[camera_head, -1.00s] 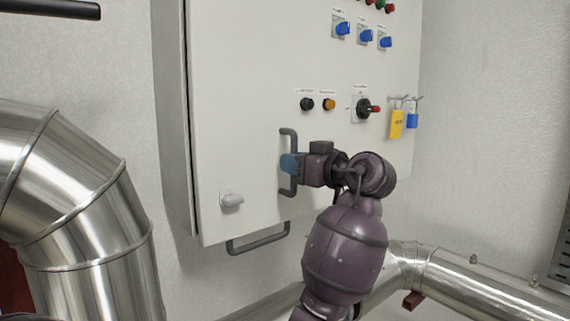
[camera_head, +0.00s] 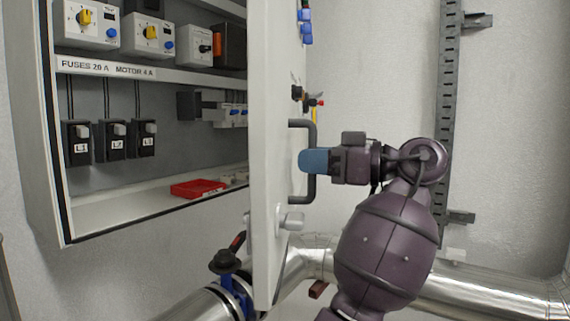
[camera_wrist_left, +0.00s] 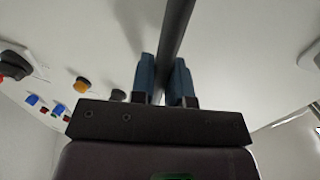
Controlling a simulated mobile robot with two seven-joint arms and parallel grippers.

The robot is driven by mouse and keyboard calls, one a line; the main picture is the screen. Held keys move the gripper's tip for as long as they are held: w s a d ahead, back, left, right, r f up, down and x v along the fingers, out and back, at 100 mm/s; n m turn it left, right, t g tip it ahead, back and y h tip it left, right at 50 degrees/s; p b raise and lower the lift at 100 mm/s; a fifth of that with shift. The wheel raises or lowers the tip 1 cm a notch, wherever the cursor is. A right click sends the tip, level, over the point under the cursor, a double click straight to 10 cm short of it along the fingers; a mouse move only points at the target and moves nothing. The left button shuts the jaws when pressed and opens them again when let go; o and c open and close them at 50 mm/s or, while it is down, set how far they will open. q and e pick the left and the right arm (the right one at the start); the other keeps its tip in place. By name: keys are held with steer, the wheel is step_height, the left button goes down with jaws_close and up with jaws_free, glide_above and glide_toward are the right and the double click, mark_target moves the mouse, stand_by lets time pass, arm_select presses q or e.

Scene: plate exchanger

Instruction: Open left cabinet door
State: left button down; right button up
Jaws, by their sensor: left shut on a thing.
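The cabinet door (camera_head: 275,100) stands swung wide open, seen nearly edge-on in the head view. Its dark grey bar handle (camera_head: 312,140) is on the outer face. My left gripper (camera_head: 304,160) is shut on the handle with its blue fingers. In the left wrist view the two blue fingers (camera_wrist_left: 165,85) close on either side of the handle bar (camera_wrist_left: 174,40). A light grey latch knob (camera_head: 290,221) sits low on the door. The open cabinet (camera_head: 38,130) shows at the left. My right gripper is not in view.
Inside the cabinet are switch units (camera_head: 148,38), black fuse blocks (camera_head: 110,142) and a red item (camera_head: 198,188) on the floor. Silver pipes (camera_head: 480,293) and a blue valve (camera_head: 228,262) lie below. A slotted rail (camera_head: 447,110) runs up the right wall.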

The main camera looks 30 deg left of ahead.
arm_select(q)
steer(key=shift+r, duration=0.15)
steer(key=c, duration=1.1)
jaws_free()
steer(key=shift+w, duration=0.1)
steer(key=shift+d, duration=0.15)
steer(key=d, duration=0.2)
steer(key=d+b, duration=0.1)
steer(key=d, duration=0.4)
steer(key=shift+w+d, duration=0.1)
steer(key=shift+w, duration=0.2)
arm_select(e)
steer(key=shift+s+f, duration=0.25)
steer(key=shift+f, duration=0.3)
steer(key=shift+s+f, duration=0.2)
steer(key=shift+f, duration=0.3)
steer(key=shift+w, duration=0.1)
